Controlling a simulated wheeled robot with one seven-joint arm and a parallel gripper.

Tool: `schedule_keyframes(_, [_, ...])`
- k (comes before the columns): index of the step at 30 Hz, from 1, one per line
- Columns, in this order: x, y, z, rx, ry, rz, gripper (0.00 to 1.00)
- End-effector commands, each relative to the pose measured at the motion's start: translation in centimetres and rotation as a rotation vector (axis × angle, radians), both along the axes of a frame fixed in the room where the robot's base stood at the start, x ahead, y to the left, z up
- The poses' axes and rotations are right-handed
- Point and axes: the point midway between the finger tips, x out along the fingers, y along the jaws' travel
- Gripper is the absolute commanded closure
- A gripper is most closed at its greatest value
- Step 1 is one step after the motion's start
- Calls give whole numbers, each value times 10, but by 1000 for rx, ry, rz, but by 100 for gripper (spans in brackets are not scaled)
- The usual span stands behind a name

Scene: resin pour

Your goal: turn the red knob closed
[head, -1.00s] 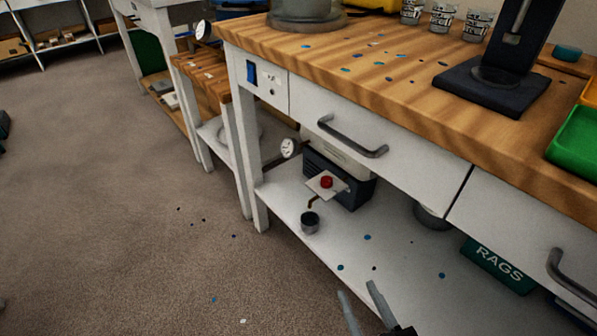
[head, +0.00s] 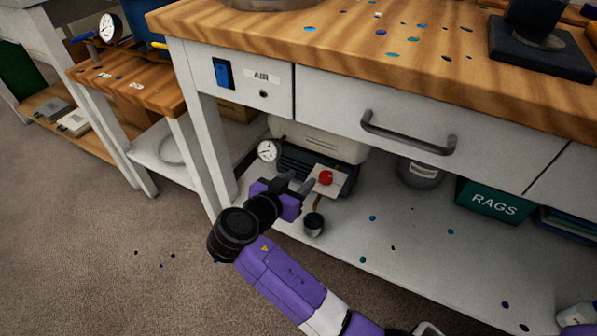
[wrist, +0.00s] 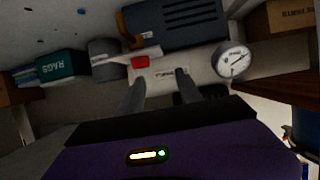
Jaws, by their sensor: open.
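The red knob (head: 326,178) sits on a pale plate on the front of a dark vented unit (head: 300,158) on the lower shelf under the bench. The red knob also shows in the wrist view (wrist: 140,62), just beyond the fingertips and a little left of the middle. My gripper (head: 300,182) is open and empty, to the left of the knob in the head view and apart from it. Its two fingers also show in the wrist view (wrist: 160,80), spread with a gap between them. A small dark cup (head: 314,225) stands below the knob.
A round gauge (head: 267,151) is left of the unit, close to my gripper. The bench drawer (head: 400,115) overhangs the shelf. A grey can (head: 421,174) and a green RAGS box (head: 493,199) stand to the right.

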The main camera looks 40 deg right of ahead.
Motion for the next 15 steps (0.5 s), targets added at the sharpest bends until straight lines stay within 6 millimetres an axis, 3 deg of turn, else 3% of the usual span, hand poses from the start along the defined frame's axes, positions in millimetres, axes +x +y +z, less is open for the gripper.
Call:
schedule_keyframes(3, [-21, -6, -2, 7, -35, -113, 58])
schedule_keyframes(6, [-30, -7, -4, 21, -63, -162, 58])
schedule_keyframes(11, [-28, -17, -10, 27, -80, -171, 58])
schedule_keyframes(15, [-25, -36, -19, 27, -79, -170, 58])
